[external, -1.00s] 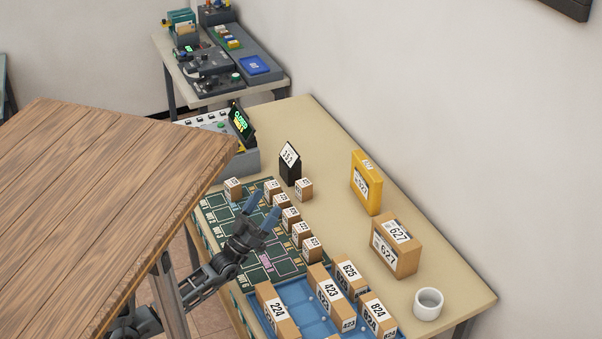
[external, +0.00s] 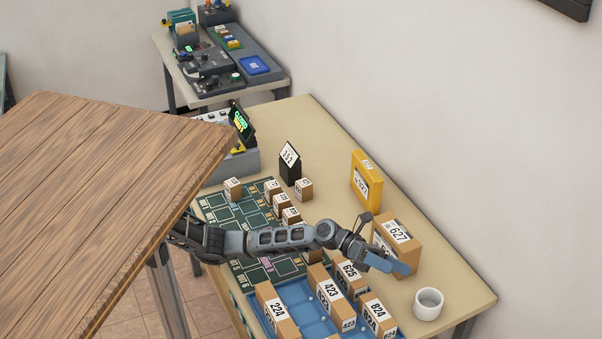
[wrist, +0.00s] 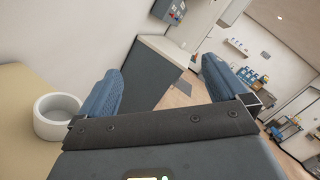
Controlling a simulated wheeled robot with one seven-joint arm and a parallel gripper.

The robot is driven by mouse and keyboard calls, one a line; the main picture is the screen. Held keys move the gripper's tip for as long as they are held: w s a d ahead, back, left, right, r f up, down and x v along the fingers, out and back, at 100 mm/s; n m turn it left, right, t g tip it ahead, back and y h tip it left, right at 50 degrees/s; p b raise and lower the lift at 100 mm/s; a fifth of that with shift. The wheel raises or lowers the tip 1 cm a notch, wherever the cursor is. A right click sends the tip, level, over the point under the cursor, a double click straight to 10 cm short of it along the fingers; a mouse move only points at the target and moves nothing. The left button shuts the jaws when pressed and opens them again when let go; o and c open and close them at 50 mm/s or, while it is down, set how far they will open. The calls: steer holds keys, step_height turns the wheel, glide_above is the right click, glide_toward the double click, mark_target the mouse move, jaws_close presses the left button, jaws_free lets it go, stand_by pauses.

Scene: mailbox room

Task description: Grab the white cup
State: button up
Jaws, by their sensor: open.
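The white cup (external: 428,304) stands upright near the right front end of the beige table. In the wrist view the cup (wrist: 58,118) is at the left, outside the left finger. My gripper (external: 388,260) is open and empty, with blue fingers. In the external view it appears just up and left of the cup, in front of the box marked 627. In the wrist view the gap between the fingertips (wrist: 158,85) shows only the room beyond, and the cup is not between them.
The box marked 627 (external: 405,250) stands behind my gripper. A blue tray (external: 308,318) with several numbered boxes is left of the cup. A yellow box (external: 366,182) stands farther back. The tabletop (external: 465,288) right of the cup is bare. A wooden surface (external: 110,190) fills the left.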

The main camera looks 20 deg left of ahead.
steer(key=w+d+f+m+t+y, duration=0.2)
steer(key=w+d+f+m+y, duration=0.1)
steer(key=d+f+m, duration=0.15)
steer(key=m+t+y+b, duration=0.2)
steer(key=t, duration=0.1)
glide_above(422, 294)
steer(key=s+a, duration=0.1)
steer(key=a, duration=0.1)
step_height(422, 294, down, 5)
step_height(422, 294, down, 4)
steer(key=shift+s+d+r, duration=0.15)
step_height(422, 294, down, 4)
steer(key=shift+s+d+r+b, duration=0.1)
steer(key=shift+d+r+b, duration=0.1)
steer(key=shift+b, duration=0.15)
steer(key=shift+s+d+f, duration=0.1)
steer(key=shift+d+f, duration=0.1)
steer(key=shift+d, duration=0.4)
steer(key=shift+s+d+f, duration=0.1)
steer(key=shift+d+f, duration=0.05)
steer(key=shift+d, duration=0.35)
steer(key=c, duration=0.8)
